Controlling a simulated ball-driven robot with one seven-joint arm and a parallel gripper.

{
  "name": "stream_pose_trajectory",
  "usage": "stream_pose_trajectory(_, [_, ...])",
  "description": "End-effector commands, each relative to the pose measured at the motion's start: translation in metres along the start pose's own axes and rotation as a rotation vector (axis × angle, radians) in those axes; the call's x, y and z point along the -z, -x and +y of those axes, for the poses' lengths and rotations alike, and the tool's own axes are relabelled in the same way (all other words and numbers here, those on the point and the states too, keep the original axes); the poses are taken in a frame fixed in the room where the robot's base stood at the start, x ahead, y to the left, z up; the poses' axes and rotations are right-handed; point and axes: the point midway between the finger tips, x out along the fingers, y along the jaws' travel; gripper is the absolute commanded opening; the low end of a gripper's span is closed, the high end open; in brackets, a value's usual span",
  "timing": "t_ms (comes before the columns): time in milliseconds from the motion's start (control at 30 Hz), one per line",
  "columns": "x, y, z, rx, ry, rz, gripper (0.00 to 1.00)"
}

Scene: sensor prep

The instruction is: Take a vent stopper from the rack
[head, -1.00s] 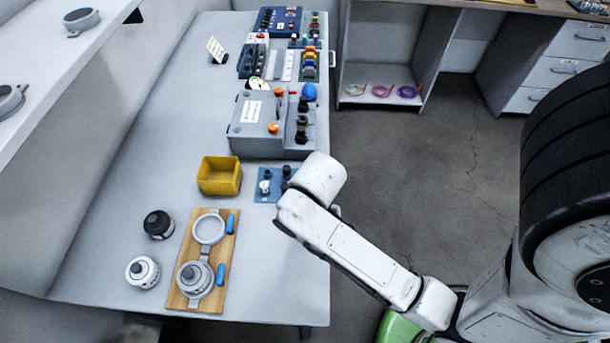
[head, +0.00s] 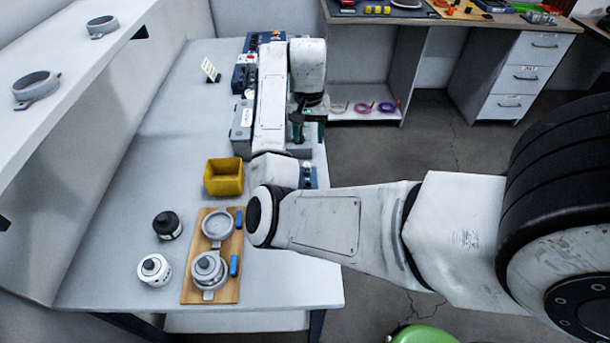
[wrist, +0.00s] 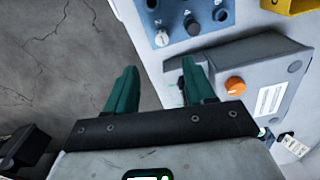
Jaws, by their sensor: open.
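My gripper (head: 298,130) reaches down over the far part of the bench, at the right side of the grey box (head: 241,128). In the wrist view its two green fingers (wrist: 159,66) are apart, with nothing clearly held between them. The grey box also shows there (wrist: 262,62), with an orange knob (wrist: 235,86) on it, to the right of the fingers. A small dark part shows beside the right finger; I cannot tell whether it is a stopper. I cannot make out the rack of vent stoppers clearly; my arm covers much of that area in the head view.
A yellow bin (head: 223,177) and a wooden board (head: 192,285) with grey ring fittings lie nearer on the bench. A blue panel with knobs (wrist: 187,12) is near the bench edge. Bare floor (wrist: 45,60) lies beside it.

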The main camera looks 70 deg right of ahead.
Motion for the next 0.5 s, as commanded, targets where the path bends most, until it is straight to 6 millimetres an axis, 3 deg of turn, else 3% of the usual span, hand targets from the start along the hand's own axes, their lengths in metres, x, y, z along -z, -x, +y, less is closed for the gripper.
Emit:
stream_pose_trajectory(133, [0.001, -0.007, -0.001, 0.008, -0.013, -0.015, 0.54])
stream_pose_trajectory(500, [0.000, -0.053, -0.002, 0.008, -0.012, -0.014, 0.54])
